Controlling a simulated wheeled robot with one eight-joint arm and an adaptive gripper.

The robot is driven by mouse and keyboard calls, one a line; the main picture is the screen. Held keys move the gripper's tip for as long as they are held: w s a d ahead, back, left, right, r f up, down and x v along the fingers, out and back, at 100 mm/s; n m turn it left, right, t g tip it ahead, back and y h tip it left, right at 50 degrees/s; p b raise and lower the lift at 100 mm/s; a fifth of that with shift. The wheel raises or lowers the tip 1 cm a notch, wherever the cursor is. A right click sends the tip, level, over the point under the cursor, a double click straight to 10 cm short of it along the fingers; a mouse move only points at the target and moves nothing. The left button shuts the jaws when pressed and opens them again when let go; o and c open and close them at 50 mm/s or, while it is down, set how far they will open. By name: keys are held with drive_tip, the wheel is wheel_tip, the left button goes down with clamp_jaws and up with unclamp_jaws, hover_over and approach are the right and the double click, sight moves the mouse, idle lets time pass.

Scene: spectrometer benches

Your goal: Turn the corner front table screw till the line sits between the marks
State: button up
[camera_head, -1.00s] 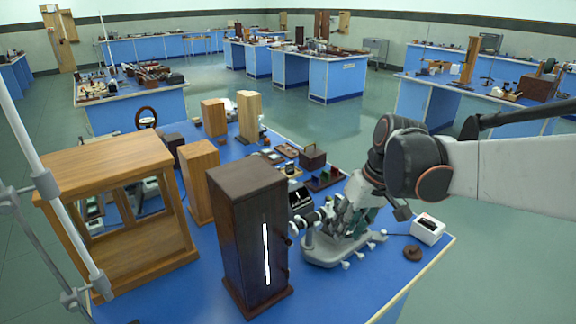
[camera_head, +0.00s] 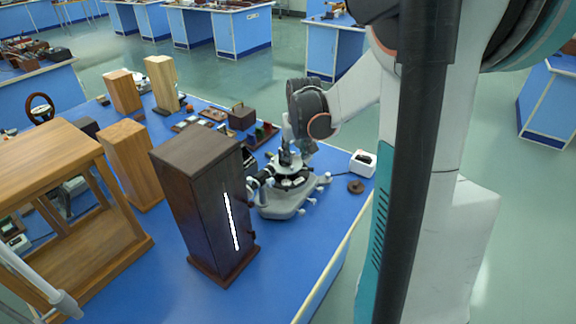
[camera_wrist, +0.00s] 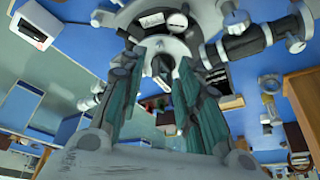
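The grey spectrometer (camera_head: 285,205) stands on the blue bench, right of a dark wooden box. Its round central table (camera_head: 287,170) is partly below my gripper (camera_head: 298,152); the fingertips are hard to make out in the head view. In the wrist view my gripper (camera_wrist: 160,62) has its two teal-padded fingers apart, with part of the spectrometer (camera_wrist: 160,42) between and beyond their tips. I cannot tell if they touch anything. A pale plate and a round knob (camera_wrist: 177,21) show there. I cannot pick out the corner front screw, the line or the marks.
The tall dark wooden box (camera_head: 205,210) has a bright vertical slit and stands close left of the spectrometer. A wooden frame case (camera_head: 60,190) and wooden blocks stand further left. A small white box (camera_head: 363,162) and brown disc (camera_head: 356,187) lie right, near the bench edge.

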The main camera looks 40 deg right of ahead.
sight(292, 168)
drive_tip(key=b+x, duration=0.2)
drive_tip(key=x, duration=0.7)
drive_tip(key=shift+f, duration=0.15)
clamp_jaws()
